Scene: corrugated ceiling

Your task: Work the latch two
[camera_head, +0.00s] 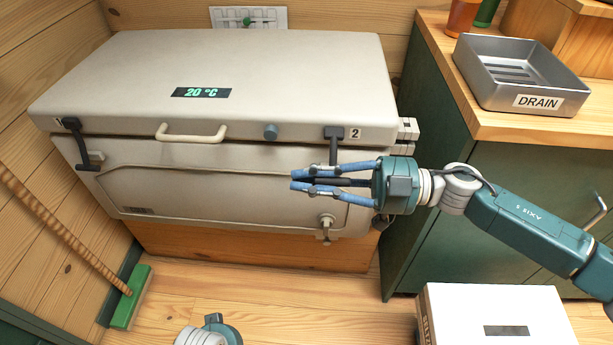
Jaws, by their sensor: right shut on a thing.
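A beige chest cooler (240,75) with its lid down stands against the wall.
The lid has a handle (191,133), a round knob (270,131) and a 20 °C display (201,92). A grey DRAIN tray (525,70) sits on the counter to the right. A white box (495,310) and a green broom (131,298) are on the floor.

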